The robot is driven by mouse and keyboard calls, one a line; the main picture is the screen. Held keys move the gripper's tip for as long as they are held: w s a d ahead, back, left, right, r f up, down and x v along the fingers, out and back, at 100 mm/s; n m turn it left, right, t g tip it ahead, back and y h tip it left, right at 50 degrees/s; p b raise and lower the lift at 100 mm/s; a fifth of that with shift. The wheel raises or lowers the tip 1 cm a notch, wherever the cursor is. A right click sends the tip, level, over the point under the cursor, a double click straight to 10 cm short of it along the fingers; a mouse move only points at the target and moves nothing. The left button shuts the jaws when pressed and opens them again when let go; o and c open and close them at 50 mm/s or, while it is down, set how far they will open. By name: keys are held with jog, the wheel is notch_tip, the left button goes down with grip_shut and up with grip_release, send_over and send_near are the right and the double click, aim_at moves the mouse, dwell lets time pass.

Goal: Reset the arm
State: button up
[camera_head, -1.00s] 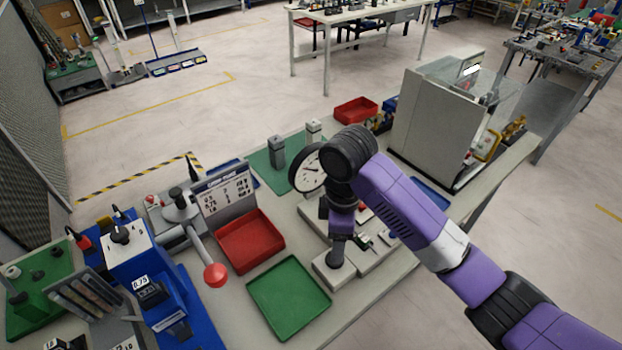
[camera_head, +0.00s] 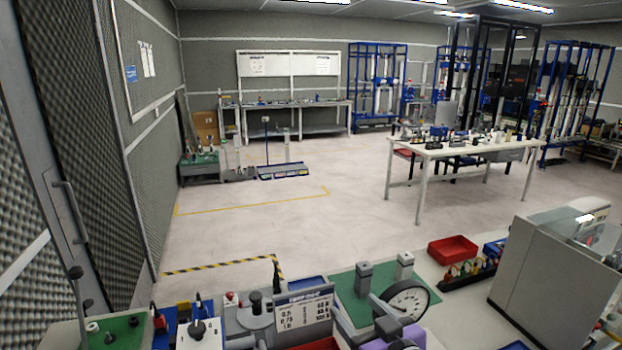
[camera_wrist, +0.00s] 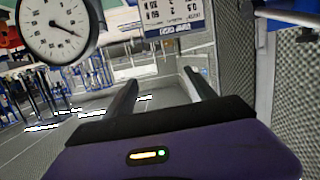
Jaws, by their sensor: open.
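My gripper (camera_wrist: 163,88) shows in the wrist view with its two dark fingers spread apart and nothing between them. A round dial gauge (camera_wrist: 54,22) is at the upper left of that view, and a printed chart (camera_wrist: 172,14) is above the fingers, seen upside down. In the head view the dial gauge (camera_head: 408,299) stands near the bottom edge, and the chart (camera_head: 303,309) is to its left.
A red tray (camera_head: 452,249) and a grey machine housing (camera_head: 548,280) stand on the bench at the right. Two grey posts stand on a green mat (camera_head: 346,286). A white table (camera_head: 460,153) is farther back. Open floor (camera_head: 300,212) lies between, with a foam wall at left.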

jog(key=s+d+f+m+h+b, duration=0.1)
jog(key=s+d+f+h+b, duration=0.1)
jog(key=s, duration=1.3)
jog(key=s+d+f+m+h+b, duration=0.1)
jog(key=s+d+f, duration=0.4)
jog(key=s, duration=0.9)
jog(key=s+d+f+m+h+b, duration=0.2)
jog(key=s+d+f, duration=0.2)
jog(key=s, duration=1.1)
jog(key=shift+s+f+h+b, duration=0.3)
jog(key=shift+f+b, duration=0.05)
jog(key=shift+f, duration=0.6)
jog(key=shift+m, duration=0.3)
